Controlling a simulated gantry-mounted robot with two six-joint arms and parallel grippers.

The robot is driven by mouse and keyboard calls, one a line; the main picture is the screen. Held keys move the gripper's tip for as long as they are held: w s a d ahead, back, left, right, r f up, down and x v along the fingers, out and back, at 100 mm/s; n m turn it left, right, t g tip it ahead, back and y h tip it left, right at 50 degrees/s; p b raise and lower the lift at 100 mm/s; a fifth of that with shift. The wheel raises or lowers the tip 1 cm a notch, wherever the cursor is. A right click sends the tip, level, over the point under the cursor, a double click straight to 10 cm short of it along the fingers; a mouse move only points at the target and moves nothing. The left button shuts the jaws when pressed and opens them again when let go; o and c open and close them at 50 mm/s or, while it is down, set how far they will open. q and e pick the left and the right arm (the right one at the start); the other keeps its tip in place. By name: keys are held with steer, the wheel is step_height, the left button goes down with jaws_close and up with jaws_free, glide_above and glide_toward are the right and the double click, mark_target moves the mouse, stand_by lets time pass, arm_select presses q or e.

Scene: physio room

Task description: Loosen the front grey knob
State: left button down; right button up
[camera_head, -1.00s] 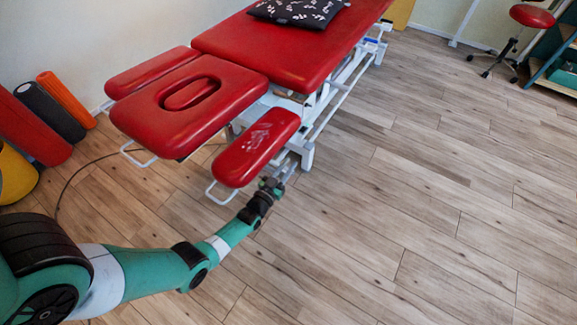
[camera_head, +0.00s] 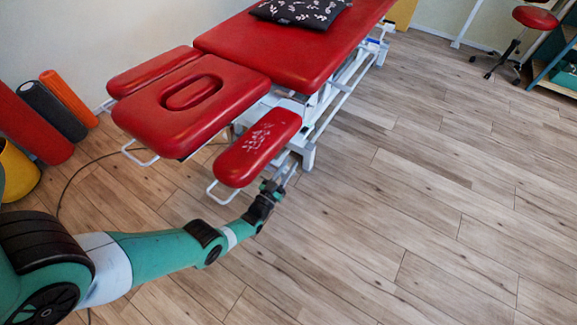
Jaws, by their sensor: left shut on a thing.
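The red treatment table (camera_head: 310,48) has a head section with a face hole (camera_head: 215,90) and a small red armrest (camera_head: 258,146) at its front right. My left gripper (camera_head: 277,184) is just below and right of this armrest, at the white frame under it. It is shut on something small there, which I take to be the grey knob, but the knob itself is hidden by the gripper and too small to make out. My right gripper is not in view.
Red, black and orange rolls (camera_head: 68,98) lean by the left wall. A dark cable lies on the floor at left. A red stool (camera_head: 534,18) and a shelf stand at the far right. The wooden floor (camera_head: 420,210) on the right is clear.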

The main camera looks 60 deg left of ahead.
arm_select(q)
steer(key=c, duration=0.7)
jaws_free()
steer(key=shift+s, duration=0.15)
steer(key=shift+s+d, duration=0.25)
steer(key=shift+s, duration=0.05)
steer(key=p+v, duration=0.2)
steer(key=v, duration=0.8)
steer(key=shift+s+d, duration=0.2)
steer(key=shift+s, duration=0.05)
